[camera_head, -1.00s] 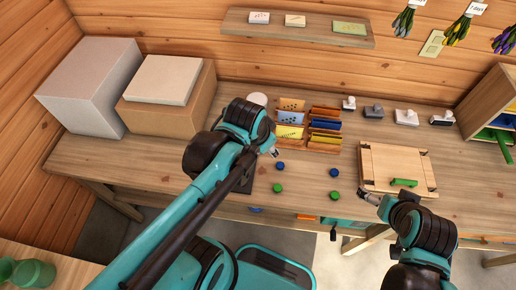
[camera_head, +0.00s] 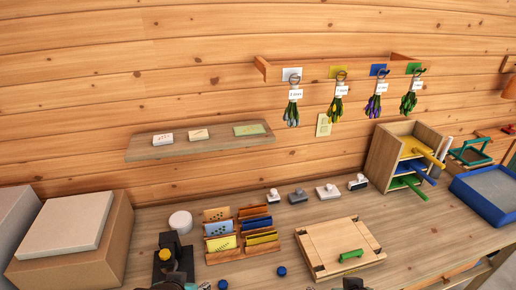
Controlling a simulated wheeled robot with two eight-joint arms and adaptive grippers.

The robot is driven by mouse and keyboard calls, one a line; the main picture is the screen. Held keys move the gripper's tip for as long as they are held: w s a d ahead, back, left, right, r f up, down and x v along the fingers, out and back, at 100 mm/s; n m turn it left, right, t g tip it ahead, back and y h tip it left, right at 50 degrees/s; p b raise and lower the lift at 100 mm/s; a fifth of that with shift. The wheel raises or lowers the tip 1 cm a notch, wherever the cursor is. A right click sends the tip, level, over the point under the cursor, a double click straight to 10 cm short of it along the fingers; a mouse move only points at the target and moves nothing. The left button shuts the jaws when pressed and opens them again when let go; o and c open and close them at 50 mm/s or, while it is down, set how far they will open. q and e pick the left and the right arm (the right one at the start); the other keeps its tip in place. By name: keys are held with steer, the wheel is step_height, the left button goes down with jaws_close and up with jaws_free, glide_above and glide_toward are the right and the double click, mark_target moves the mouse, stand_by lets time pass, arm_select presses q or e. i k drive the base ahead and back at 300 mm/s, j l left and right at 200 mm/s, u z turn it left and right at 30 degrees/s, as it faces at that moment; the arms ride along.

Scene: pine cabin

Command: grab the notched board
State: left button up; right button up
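A pale square wooden board (camera_head: 338,250) lies flat on the bench, right of centre. It has dark corners, and a green handle-like piece (camera_head: 351,255) lies on its front part. It is the likeliest notched board, but I cannot make out notches. Part of my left gripper (camera_head: 176,284) shows at the bottom edge, left of the board and apart from it. A dark tip of my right arm (camera_head: 353,284) shows at the bottom edge, just in front of the board. The fingers of both are cut off or too small to read.
A card rack (camera_head: 240,235) stands left of the board, with several stamps (camera_head: 298,196) behind. A black device (camera_head: 170,258) stands near my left gripper. A cubby (camera_head: 400,155) with coloured handles and a blue tray (camera_head: 488,195) are at right. Boxes (camera_head: 70,225) fill the left.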

mark_target(337, 246)
steer(key=i+l, duration=0.1)
steer(key=l, duration=0.6)
steer(key=i+l, duration=0.1)
steer(key=l, duration=1.3)
steer(key=i, duration=0.05)
